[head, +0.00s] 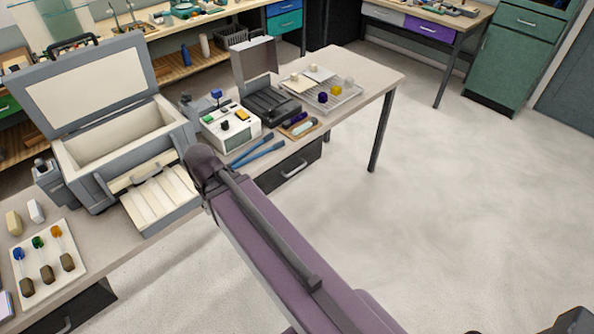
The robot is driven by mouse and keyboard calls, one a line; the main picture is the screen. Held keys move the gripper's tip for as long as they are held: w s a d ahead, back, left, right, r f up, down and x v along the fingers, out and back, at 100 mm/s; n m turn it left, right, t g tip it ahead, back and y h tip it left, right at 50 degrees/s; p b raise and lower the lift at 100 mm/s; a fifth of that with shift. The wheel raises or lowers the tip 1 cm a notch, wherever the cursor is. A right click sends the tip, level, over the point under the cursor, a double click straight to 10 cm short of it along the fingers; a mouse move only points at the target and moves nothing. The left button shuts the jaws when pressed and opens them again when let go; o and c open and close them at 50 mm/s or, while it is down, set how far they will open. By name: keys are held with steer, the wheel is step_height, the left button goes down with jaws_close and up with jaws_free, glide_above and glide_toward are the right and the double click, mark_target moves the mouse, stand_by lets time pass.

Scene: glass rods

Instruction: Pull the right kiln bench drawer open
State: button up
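The kiln bench (370,88) runs diagonally across the left half of the head view. The right drawer (308,158) is under its right part, with a dark front and a pale bar handle (293,170). Its front looks flush with the bench and shut; my purple arm link passes close to its left end. The left drawer (82,308) is at the bottom left, also dark and apparently shut, partly cut off by the frame. I cannot make out my gripper; only dark parts that may be mine show at the bottom right edge.
An open grey kiln (110,130) stands on the bench, with a white controller box (230,127), blue-handled tongs (258,153) and a wire tray (330,95) to its right. A tray of glass pieces (62,245) lies at left. The floor (440,210) before the right drawer is clear.

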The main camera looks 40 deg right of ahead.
steer(key=shift+f, duration=0.1)
steer(key=w+d+f+m+t+y+b, duration=0.1)
steer(key=w+d+f+m+y+b, duration=0.35)
steer(key=f+b, duration=0.95)
steer(key=m+t+y+b, duration=0.6)
steer(key=t+b, duration=1.1)
steer(key=b, duration=2.2)
glide_toward(296, 170)
steer(key=s+d+m+h, duration=0.1)
steer(key=s+d, duration=0.1)
steer(key=s, duration=0.1)
steer(key=shift+s+f, duration=0.25)
steer(key=shift+w+a, duration=0.1)
steer(key=p+x, duration=0.1)
steer(key=x, duration=0.5)
steer(key=p+x, duration=0.1)
steer(key=x, duration=0.6)
steer(key=shift+w+a+f+p, duration=0.15)
steer(key=shift+w+p, duration=0.15)
steer(key=shift+p, duration=0.1)
